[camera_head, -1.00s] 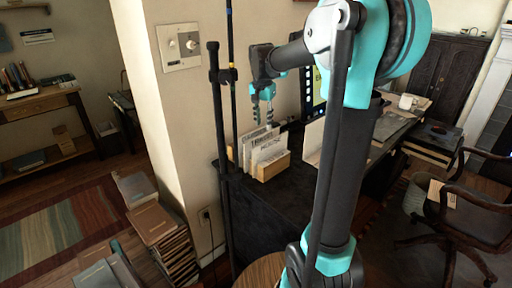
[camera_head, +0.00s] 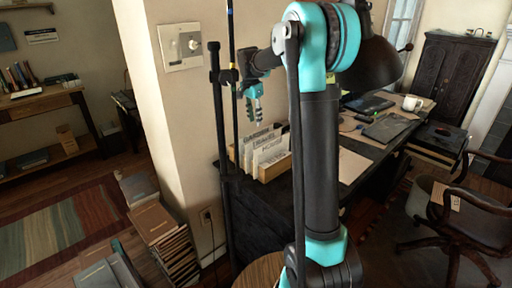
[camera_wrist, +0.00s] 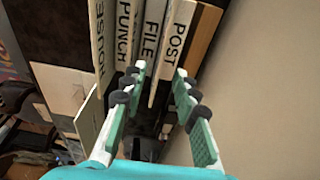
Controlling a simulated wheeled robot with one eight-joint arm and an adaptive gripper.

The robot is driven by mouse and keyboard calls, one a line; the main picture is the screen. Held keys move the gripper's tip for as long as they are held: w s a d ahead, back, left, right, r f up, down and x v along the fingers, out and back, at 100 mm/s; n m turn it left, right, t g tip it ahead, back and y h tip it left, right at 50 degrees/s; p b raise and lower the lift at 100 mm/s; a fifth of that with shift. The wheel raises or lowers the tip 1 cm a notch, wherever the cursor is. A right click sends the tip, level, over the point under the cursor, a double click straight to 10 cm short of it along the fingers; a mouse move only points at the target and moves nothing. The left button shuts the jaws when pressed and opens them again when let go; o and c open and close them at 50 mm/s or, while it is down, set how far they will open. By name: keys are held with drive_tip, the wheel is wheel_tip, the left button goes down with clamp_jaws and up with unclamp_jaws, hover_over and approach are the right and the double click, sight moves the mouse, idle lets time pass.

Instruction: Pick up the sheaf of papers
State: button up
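Several white paper sheaves with black printed words (camera_head: 268,150) stand upright in a small light wooden box (camera_head: 273,171) on the dark desk. I cannot tell which sheaf the task means. My gripper (camera_head: 253,112) hangs above the sheaves at the rear left of the box. In the wrist view my gripper (camera_wrist: 161,73) is open, with two green-padded fingers apart and nothing held. The FILE sheaf (camera_wrist: 152,40) and the POST sheaf (camera_wrist: 176,45) lie ahead between and beyond the fingertips. PUNCH (camera_wrist: 127,35) and HOUSE (camera_wrist: 98,40) sheaves lie to the left.
A thin black stand (camera_head: 220,130) rises close left of the box, beside the wall corner (camera_head: 172,100). A black lamp (camera_head: 372,62), flat papers (camera_head: 352,166) and a white mug (camera_head: 412,103) are on the desk to the right. Stacked books (camera_head: 165,235) stand on the floor.

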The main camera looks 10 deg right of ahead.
sight(256, 133)
drive_tip(key=shift+w+d+f, duration=0.1)
drive_tip(key=shift+f, duration=1.2)
drive_tip(key=shift+w+d+f, duration=0.15)
drive_tip(key=shift+f, duration=1.15)
drive_tip(key=shift+w+d+f, duration=0.1)
drive_tip(key=shift+f, duration=1.2)
drive_tip(key=shift+f, duration=0.25)
drive_tip(key=shift+c, duration=0.6)
clamp_jaws()
